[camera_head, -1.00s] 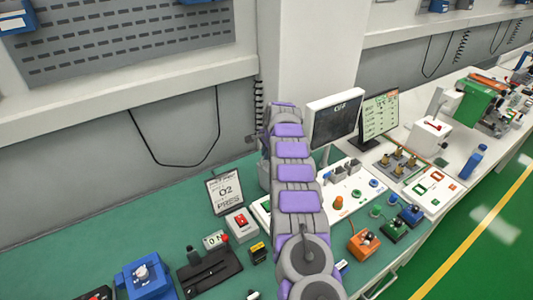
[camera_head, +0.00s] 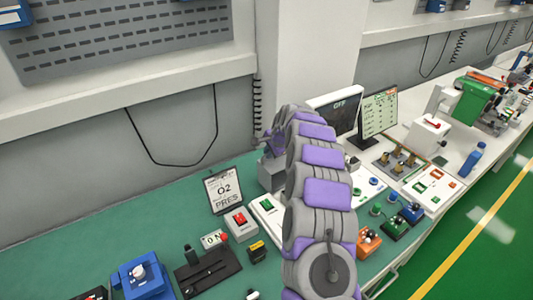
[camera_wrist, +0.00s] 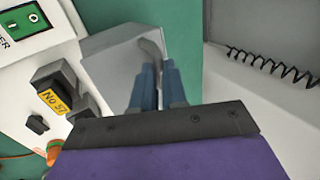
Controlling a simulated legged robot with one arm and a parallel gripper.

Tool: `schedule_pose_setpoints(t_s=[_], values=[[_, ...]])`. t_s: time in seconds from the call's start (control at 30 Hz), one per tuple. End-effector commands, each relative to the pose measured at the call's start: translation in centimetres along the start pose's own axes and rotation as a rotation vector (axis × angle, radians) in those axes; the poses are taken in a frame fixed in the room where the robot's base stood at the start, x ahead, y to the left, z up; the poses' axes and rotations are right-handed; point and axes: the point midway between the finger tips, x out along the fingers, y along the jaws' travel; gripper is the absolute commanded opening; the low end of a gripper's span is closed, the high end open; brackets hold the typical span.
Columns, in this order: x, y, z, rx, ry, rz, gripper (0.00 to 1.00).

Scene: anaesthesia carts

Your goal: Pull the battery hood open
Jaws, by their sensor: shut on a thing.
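A grey box-like hood (camera_wrist: 112,62) is in the upper middle of the wrist view, with a curved grey handle (camera_wrist: 152,48) at its right side. I take this to be the battery hood. My gripper (camera_wrist: 158,70) has its two blue fingers shut on the handle. In the head view a grey box (camera_head: 271,175) stands at the back of the green bench, left of my arm, with the gripper end just above it, small and partly hidden. I cannot tell how far the hood is open.
A black block with a yellow "No 57" label (camera_wrist: 54,100) is left of the hood. A coiled black cord (camera_wrist: 270,65) hangs at the right. In the head view, a monitor (camera_head: 336,112), an O2 sign (camera_head: 224,190) and a red-switch box (camera_head: 240,222) stand near my arm.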

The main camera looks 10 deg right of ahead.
Motion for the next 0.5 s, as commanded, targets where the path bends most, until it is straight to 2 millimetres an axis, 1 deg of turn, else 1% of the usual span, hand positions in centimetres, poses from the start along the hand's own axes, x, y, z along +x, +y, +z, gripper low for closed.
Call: schedule_pose_setpoints(t_s=[0.03,0.33,0.5], values=[[-0.6,0.0,-0.5,0.004,0.006,-0.022,0.00],[-2.2,1.4,-0.3,0.004,0.006,-0.070,0.00],[-2.6,2.2,-0.2,0.003,0.006,-0.068,0.00]])
